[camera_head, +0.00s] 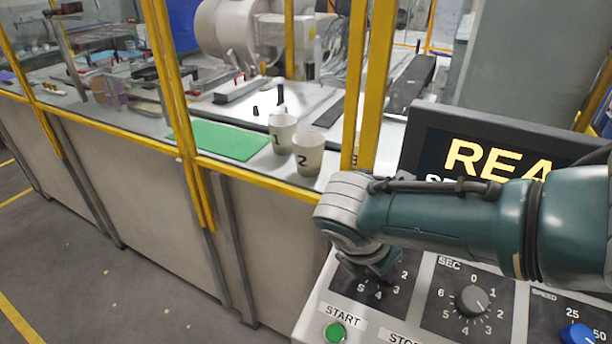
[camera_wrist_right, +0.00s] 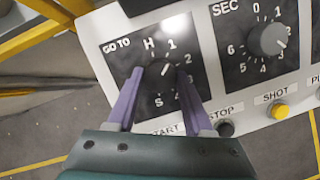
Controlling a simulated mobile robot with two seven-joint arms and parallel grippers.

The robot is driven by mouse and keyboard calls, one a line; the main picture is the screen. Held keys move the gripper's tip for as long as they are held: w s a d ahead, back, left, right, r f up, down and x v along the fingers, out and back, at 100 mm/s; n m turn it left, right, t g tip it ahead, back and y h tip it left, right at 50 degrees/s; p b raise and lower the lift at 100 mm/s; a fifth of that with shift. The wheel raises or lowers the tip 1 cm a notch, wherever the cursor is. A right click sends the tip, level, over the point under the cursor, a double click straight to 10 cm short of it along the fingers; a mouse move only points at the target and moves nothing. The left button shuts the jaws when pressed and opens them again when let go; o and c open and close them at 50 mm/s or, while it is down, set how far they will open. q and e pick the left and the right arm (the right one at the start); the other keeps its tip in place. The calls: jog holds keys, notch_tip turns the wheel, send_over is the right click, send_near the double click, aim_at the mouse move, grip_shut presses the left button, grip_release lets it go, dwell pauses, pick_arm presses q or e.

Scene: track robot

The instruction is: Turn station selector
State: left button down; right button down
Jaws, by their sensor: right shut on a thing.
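The station selector is a dark knob (camera_wrist_right: 158,84) on the black GO TO plate (camera_wrist_right: 120,55), marked H and 1 to 5, in the right wrist view. My right gripper (camera_wrist_right: 160,77) is shut on this knob, with one purple finger on each side. A small pale mark on the knob is near its top right; the exact setting is hard to tell. In the head view my right gripper (camera_head: 372,268) comes down over the GO TO plate (camera_head: 395,292) and hides the knob. My left gripper is in neither view.
Beside it are the SEC knob (camera_head: 472,301), the green START button (camera_head: 335,332), the blue SPEED knob (camera_head: 577,335) and the yellow SHOT button (camera_wrist_right: 279,111). A screen (camera_head: 430,150) reads "REA", partly covered by my arm. Behind the yellow frame stand cups 1 (camera_head: 282,136) and 2 (camera_head: 309,146).

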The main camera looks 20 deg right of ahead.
jog(key=n+p, duration=0.1)
jog(key=n, duration=0.1)
jog(key=n+t+p, duration=0.1)
jog(key=n, duration=0.2)
jog(key=shift+s+d+n+y, duration=0.1)
jog(key=shift+s+n+y, duration=0.05)
jog(key=shift+n+y, duration=0.15)
jog(key=n+p, duration=0.1)
jog(key=n, duration=0.2)
jog(key=shift+t+y, duration=0.3)
jog(key=shift+t, duration=0.1)
jog(key=shift+n, duration=0.4)
jog(key=shift+c, duration=1.5)
grip_release()
